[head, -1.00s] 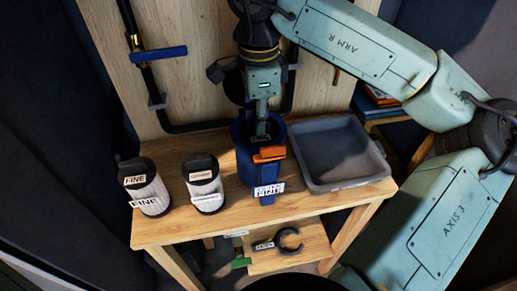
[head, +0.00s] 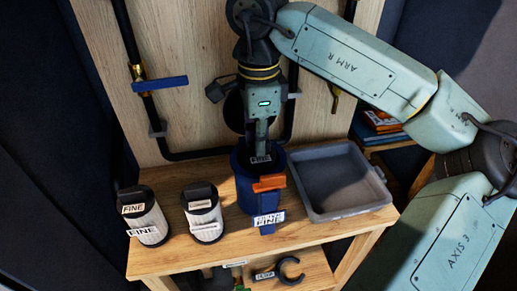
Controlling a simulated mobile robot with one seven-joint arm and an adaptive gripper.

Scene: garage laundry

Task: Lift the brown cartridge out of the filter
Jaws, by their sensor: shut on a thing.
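The blue filter housing (head: 247,190) stands on the wooden bench with its top open. It has an orange lever at the front and a "FINE" label below. My gripper (head: 260,147) points straight down at the housing's mouth and is shut on the cartridge (head: 260,158). Only the cartridge's dark top with a small pale label shows at the mouth. Its body is hidden inside the housing, so no brown shows.
A grey tray (head: 346,209) stands empty, close right of the housing. Two white cartridges with dark caps, one (head: 147,218) marked "FINE" and another (head: 204,216), stand to the left. Black pipes with a blue-handled valve (head: 160,84) run along the back board. A dark ring wrench (head: 288,270) lies on the lower shelf.

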